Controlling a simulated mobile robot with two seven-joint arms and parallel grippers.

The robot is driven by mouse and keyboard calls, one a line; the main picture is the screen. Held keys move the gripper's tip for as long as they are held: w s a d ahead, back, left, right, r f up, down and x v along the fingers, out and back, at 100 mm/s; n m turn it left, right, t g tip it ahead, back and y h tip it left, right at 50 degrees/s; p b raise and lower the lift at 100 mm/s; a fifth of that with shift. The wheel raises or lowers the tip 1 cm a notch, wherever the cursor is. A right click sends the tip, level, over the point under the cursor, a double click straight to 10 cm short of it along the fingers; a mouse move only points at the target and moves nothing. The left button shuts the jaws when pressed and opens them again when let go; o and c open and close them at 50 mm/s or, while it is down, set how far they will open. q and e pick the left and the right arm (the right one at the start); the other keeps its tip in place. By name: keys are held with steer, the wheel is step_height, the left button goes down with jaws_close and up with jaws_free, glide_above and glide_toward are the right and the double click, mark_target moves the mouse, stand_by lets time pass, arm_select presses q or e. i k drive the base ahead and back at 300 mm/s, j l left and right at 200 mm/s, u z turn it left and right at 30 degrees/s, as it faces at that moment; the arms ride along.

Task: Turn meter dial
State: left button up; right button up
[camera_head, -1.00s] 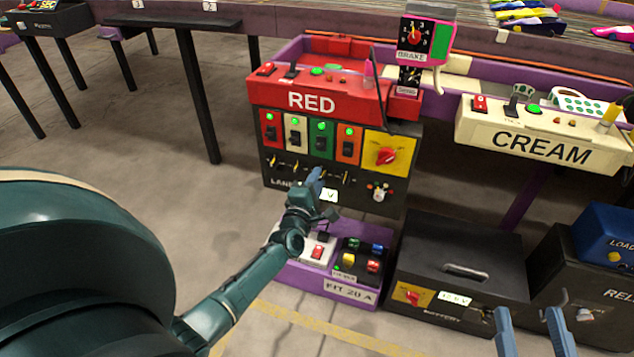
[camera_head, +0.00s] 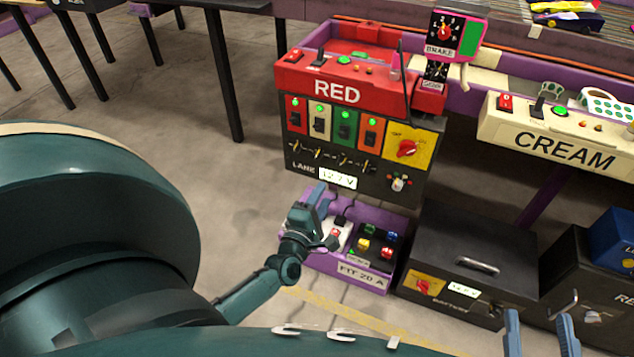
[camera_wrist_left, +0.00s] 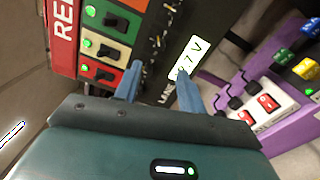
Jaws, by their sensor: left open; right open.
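The black lane panel (camera_head: 300,165) under the RED box carries a lit white meter display (camera_head: 338,180) reading about 12.7 V. A red knob (camera_head: 407,148) sits on a yellow plate at its right, and a small pale knob (camera_head: 399,183) sits below that. I cannot tell which of these is the meter dial. My left gripper (camera_head: 318,196) is open and empty, just below and left of the display. In the left wrist view its fingers (camera_wrist_left: 158,86) are apart before the panel, one overlapping the display's lower end. My right gripper (camera_head: 539,318) is open and empty at the lower right.
A purple tray (camera_head: 352,276) with switches stands below the panel. A black battery box (camera_head: 478,235) is right of it. Lane switches (camera_head: 345,127) line the panel above the display. The CREAM box (camera_head: 550,148) is at the right.

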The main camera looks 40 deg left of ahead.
mark_target(398, 184)
steer(key=k+l, duration=0.2)
steer(key=k, duration=0.3)
steer(key=k+l, duration=0.15)
steer(key=k, duration=0.3)
